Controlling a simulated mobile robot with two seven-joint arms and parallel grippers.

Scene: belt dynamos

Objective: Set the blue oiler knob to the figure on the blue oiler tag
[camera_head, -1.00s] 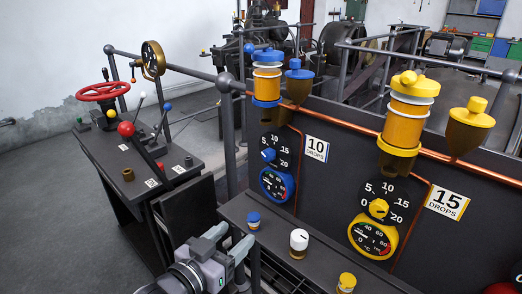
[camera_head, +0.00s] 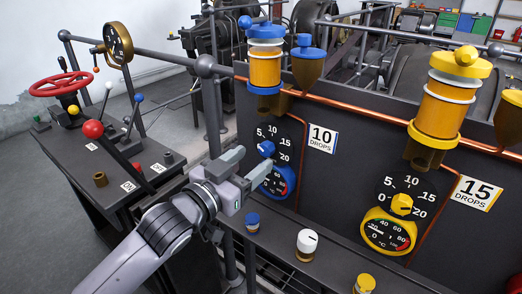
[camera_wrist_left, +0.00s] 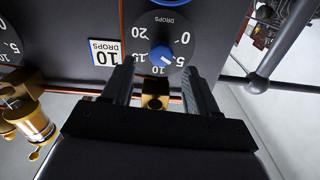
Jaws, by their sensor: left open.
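The blue oiler knob (camera_head: 266,149) sits on a black dial with figures from 5 to 20 showing, on the dark panel. The knob also shows in the left wrist view (camera_wrist_left: 160,58), where the dial appears upside down and its 0 shows too. The exact figure its pointer meets is hard to tell. The blue oiler tag (camera_head: 321,138) reads 10 DROPS; it also shows in the left wrist view (camera_wrist_left: 105,52). My left gripper (camera_head: 252,165) is open and empty, just short of the knob, its fingers (camera_wrist_left: 159,72) roughly either side of it. My right gripper is out of view.
A blue-rimmed gauge (camera_head: 277,182) sits under the blue dial, close to my left gripper. A copper pipe (camera_head: 350,112) crosses the panel. The yellow oiler knob (camera_head: 402,204) and its 15 DROPS tag (camera_head: 476,192) are at right. A ledge with small caps (camera_head: 307,242) runs in front.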

